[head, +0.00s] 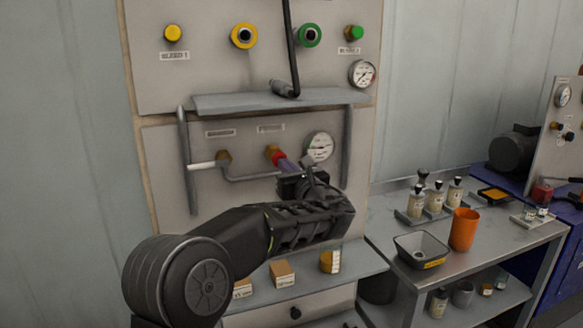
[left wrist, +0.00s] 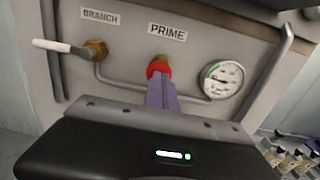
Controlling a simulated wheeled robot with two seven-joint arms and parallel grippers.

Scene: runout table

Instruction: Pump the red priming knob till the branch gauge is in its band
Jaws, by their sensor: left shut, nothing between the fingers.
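The red priming knob (head: 273,152) sits on the lower panel under the PRIME label; it also shows in the left wrist view (left wrist: 158,68). My left gripper (head: 282,160) is shut and empty, its purple fingers (left wrist: 160,92) pointing at the knob. The fingertips are right at the knob's front; I cannot tell whether they touch it. The branch gauge (head: 319,147) is just right of the knob. In the left wrist view the gauge (left wrist: 222,80) shows a green band on its dial, but the needle is too small to read. My right gripper is not in view.
A white-handled branch valve (head: 203,165) is left of the knob. A shelf (head: 270,101) and grey guard rails (head: 185,150) frame this panel. A bench (head: 440,275) at right holds bottles, an orange cup (head: 464,229) and a tray (head: 422,249).

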